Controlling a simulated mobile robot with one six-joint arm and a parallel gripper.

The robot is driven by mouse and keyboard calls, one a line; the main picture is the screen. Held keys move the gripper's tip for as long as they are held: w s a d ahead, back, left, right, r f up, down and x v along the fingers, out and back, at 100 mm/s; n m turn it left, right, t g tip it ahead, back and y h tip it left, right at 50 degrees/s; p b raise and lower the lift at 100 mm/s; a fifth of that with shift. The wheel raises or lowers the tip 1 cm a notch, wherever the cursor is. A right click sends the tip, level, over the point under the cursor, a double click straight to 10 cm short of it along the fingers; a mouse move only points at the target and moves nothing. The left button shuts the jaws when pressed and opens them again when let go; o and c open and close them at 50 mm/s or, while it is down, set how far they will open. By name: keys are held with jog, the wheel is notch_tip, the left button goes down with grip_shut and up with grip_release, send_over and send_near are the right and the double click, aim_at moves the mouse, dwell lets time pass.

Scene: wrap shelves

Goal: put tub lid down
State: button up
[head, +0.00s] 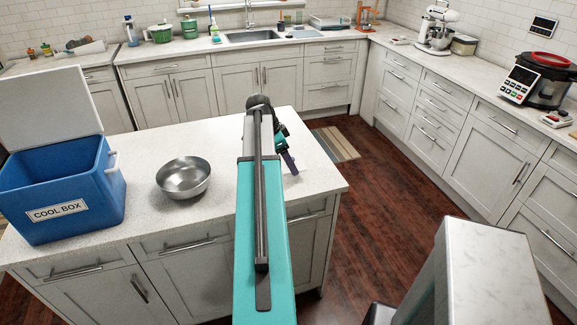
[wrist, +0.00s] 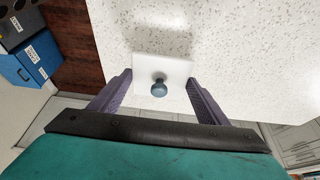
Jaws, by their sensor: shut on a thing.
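The lid is over the speckled white island top (wrist: 240,50), close to the edge. I cannot tell whether it touches the top. In the head view my gripper (head: 288,160) is over the right end of the island, and my arm hides most of it. I cannot make out the tub.
A blue cool box (head: 62,195) with its lid up stands at the island's left end. A steel bowl (head: 183,178) stands between it and my arm. In the wrist view, labelled blue and dark boxes (wrist: 28,62) show at upper left. The island top around the lid looks clear.

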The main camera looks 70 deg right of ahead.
jog(key=shift+f+p, duration=0.9)
jog(key=shift+f, duration=0.85)
jog(key=shift+f, duration=0.1)
jog(key=o, duration=1)
jog(key=shift+o, duration=0.2)
jog(key=shift+r, duration=0.25)
jog(key=b+v, duration=0.3)
jog(key=v, duration=0.8)
jog(key=shift+w+r, duration=0.2)
jog(key=shift+r, duration=0.15)
jog(key=shift+a, duration=0.15)
